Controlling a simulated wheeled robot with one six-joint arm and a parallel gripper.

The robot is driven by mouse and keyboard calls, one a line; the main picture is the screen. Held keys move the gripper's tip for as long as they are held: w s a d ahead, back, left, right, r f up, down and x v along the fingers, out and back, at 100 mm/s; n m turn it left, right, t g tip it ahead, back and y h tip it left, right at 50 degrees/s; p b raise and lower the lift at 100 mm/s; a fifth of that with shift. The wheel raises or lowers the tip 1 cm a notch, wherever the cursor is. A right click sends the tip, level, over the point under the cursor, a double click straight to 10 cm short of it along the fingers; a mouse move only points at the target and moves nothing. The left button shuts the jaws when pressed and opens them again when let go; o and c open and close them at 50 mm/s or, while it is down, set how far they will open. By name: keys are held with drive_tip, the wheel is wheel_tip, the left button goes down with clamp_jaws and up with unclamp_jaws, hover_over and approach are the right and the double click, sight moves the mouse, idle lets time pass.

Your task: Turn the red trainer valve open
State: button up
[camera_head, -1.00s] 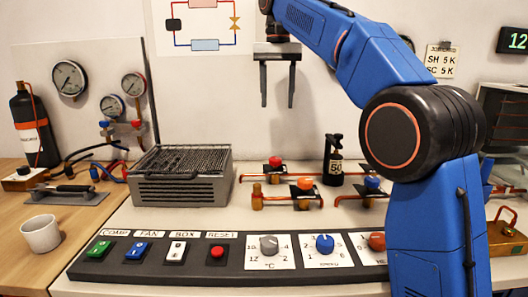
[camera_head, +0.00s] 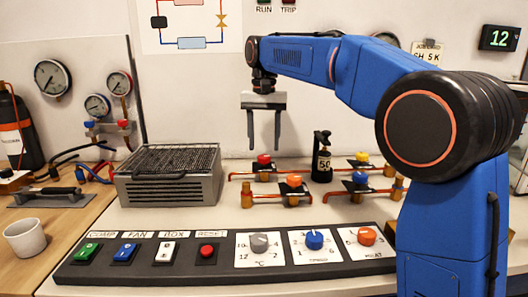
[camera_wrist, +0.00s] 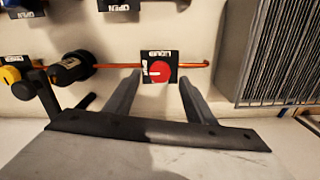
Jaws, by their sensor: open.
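The red valve (camera_head: 264,159) is a small round knob on a copper pipe at the back of the bench, behind an orange-knobbed valve. In the wrist view its red knob (camera_wrist: 160,72) sits on a black plate with a white label that seems to read LIQUID. My gripper (camera_head: 264,146) is open and empty, pointing down. In the head view its fingertips hang just above the red knob. In the wrist view my gripper (camera_wrist: 159,84) has one finger on each side of the knob's plate. I cannot tell whether either finger touches it.
A black bottle (camera_head: 322,158) stands right of the red valve. Orange (camera_head: 293,181), yellow (camera_head: 362,157) and blue (camera_head: 360,178) knobs are nearby. A grey grilled box (camera_head: 170,180) stands left. A control panel (camera_head: 215,272) runs along the front.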

sight(264, 156)
drive_tip(key=shift+f, duration=1.8)
drive_tip(key=shift+c, duration=0.4)
drive_tip(key=c, duration=1)
